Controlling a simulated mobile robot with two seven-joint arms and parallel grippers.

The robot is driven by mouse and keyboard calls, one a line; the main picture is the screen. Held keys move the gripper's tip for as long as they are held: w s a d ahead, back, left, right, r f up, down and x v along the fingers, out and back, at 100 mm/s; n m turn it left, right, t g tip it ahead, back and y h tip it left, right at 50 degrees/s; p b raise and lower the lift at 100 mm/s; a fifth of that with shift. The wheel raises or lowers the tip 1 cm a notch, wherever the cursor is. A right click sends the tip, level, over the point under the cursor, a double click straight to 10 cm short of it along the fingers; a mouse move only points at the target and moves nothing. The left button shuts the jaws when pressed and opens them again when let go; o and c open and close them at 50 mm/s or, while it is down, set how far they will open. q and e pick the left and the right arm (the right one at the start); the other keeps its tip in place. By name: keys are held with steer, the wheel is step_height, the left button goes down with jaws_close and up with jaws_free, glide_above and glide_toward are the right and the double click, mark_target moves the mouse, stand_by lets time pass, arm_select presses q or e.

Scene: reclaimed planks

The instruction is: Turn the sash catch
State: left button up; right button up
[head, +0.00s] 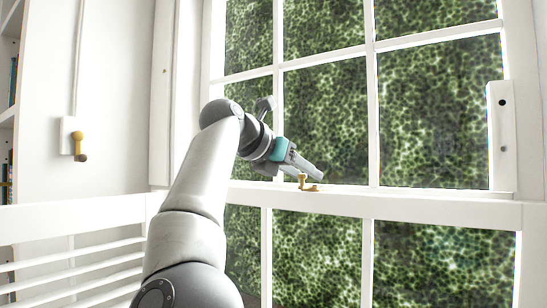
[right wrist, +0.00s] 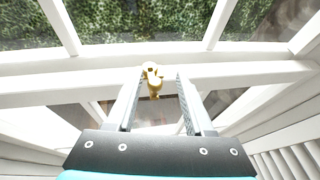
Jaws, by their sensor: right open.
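The sash catch (head: 308,184) is a small brass fitting on the white meeting rail in the middle of the window. In the right wrist view the catch (right wrist: 153,82) shows at the rail's edge, between and just beyond the finger ends, nearer the left finger. My right gripper (head: 318,174) reaches in from the left, just above and behind the catch in the head view. Its two fingers (right wrist: 162,80) are apart with nothing held between them. I cannot tell whether either finger touches the catch. My left gripper is not in view.
The white window frame (head: 430,207) and its glazing bars surround the catch, with green foliage behind the glass. A white slatted rail (head: 75,265) stands at the lower left. A brass-coloured knob on a white plate (head: 80,140) hangs on the left wall, beside shelves.

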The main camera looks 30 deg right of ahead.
steer(key=b+v, duration=0.2)
steer(key=v, duration=1.2)
steer(key=shift+f, duration=0.15)
